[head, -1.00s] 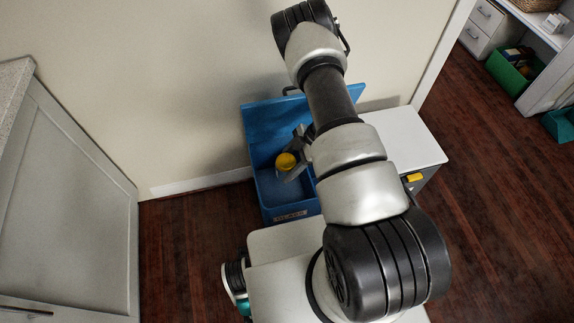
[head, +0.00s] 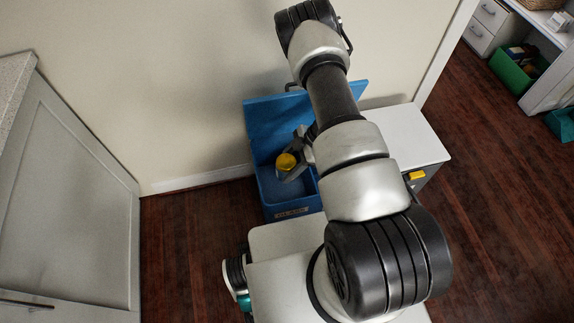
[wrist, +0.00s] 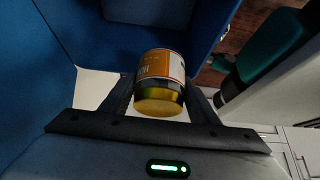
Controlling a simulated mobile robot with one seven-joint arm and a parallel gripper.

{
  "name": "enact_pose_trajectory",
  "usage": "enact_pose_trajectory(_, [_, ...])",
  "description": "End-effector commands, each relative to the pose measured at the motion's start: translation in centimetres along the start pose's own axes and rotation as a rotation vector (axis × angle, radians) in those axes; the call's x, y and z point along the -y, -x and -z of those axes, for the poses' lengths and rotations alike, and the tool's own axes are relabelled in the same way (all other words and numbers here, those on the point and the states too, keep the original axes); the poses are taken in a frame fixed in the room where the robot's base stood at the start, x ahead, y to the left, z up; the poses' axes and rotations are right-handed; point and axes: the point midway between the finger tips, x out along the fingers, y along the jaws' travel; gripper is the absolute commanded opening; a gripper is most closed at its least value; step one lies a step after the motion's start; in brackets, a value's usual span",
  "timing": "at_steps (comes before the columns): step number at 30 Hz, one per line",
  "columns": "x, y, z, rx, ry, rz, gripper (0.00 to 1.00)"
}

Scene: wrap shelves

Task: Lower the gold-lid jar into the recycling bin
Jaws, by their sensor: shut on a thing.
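The gold-lid jar (head: 286,161) is in my gripper (head: 291,172), over the open blue recycling bin (head: 270,206) in the head view. In the wrist view the jar (wrist: 160,82) has an orange and white label and its gold lid faces the camera. The fingers of my gripper (wrist: 163,97) are on either side of it, shut on it. The bin's blue walls (wrist: 85,50) surround much of the wrist view. My arm hides the bin's right part in the head view, and I cannot tell how far below the rim the jar is.
A white-topped cabinet (head: 408,137) stands right of the bin. The wall (head: 150,90) is behind it. A grey cupboard (head: 75,200) stands at the left, with bare wooden floor (head: 190,230) between. A green bin (head: 518,66) is far right.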

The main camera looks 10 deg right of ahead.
Motion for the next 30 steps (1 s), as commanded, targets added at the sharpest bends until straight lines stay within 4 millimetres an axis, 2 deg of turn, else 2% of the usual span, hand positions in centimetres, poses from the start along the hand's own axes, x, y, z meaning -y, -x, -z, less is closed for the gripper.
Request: enact_pose_trajectory(30, [0.0,-4.5,-2.8,-0.001,0.000,0.000,0.29])
